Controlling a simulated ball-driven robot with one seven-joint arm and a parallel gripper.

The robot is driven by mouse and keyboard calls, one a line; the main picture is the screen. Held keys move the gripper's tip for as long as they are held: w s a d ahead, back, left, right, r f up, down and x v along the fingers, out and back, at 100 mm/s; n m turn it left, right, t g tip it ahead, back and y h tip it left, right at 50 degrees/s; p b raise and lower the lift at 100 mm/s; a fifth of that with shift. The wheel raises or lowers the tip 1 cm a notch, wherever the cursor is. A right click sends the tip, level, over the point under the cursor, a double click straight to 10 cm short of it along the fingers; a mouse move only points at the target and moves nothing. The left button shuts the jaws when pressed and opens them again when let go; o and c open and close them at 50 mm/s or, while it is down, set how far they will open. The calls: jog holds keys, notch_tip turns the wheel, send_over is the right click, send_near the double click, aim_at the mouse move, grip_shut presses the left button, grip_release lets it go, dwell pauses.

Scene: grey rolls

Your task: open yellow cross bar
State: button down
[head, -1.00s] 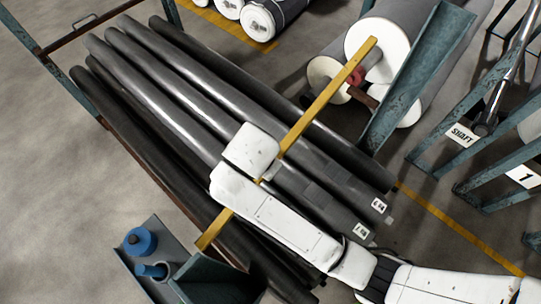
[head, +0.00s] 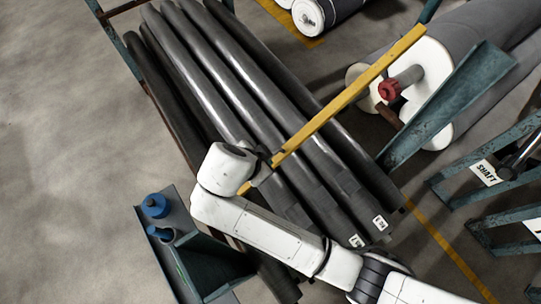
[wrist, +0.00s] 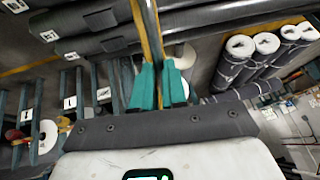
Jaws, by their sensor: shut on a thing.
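The yellow cross bar (head: 345,97) runs diagonally over the dark grey rolls in the head view. Its upper right end is in front of a white roll end; its lower left part passes behind my wrist. My gripper (head: 268,162) is at the lower left part of the bar, and its fingers are mostly hidden there by my wrist. In the wrist view, the two teal fingers of my gripper (wrist: 159,85) are close together, shut on the yellow bar (wrist: 151,35) between them.
Several dark grey rolls (head: 246,84) lie side by side under the bar. A teal post (head: 443,107) stands to the right, near a red hub (head: 389,90). A bracket with blue caps (head: 155,205) is at lower left. Open floor (head: 65,160) lies left.

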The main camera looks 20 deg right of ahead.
jog(key=shift+s+a+r, duration=0.1)
jog(key=shift+a+r, duration=0.2)
jog(key=shift+r, duration=0.05)
dwell(0.3)
jog(key=c, duration=1.2)
grip_release()
jog(key=shift+o, duration=0.2)
jog(key=shift+f, duration=0.1)
